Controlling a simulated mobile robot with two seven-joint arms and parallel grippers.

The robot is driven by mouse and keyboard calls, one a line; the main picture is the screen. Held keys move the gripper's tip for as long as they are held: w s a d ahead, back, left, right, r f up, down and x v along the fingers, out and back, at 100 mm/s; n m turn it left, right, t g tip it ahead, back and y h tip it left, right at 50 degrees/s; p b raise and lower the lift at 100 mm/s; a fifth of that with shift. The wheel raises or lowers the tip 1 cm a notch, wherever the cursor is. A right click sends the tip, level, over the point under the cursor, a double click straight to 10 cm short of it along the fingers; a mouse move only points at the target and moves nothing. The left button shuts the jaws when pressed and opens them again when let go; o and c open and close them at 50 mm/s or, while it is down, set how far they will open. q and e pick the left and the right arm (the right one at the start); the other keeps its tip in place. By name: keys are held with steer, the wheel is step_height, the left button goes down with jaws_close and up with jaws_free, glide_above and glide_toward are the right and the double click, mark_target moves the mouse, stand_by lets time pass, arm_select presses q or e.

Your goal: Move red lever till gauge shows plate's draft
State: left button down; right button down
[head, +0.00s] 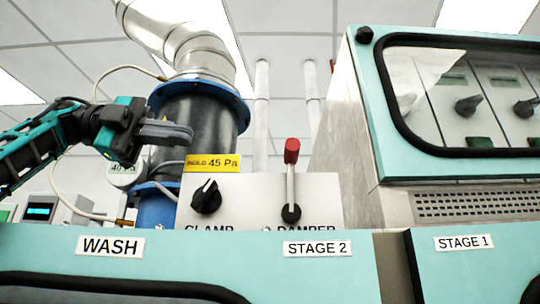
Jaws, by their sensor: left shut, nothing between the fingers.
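The red lever (291,152) stands upright on a pale panel, its red grip at the top of a metal stem above a black pivot. The label below it, partly cut off, appears to read DAMPER. A yellow plate (212,163) at the panel's upper left reads 45 Pa; its first word looks like HOLD. A round white gauge (124,178) is left of the panel, partly hidden by my gripper; its marking looks like 40 Pa, but the end is covered. My left gripper (188,133) is shut and empty, left of the lever and apart from it. My right gripper is out of view.
A black CLAMP knob (206,197) is on the same panel, left of the lever. A dark duct (205,115) with blue flanges rises behind my gripper. A teal-framed glass cabinet (366,95) stands at the right. Free space lies between gripper and lever.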

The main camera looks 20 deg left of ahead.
arm_select(q)
glide_toward(292, 178)
steer(key=s+d+r, duration=0.1)
steer(key=d+r, duration=0.2)
steer(key=d, duration=0.3)
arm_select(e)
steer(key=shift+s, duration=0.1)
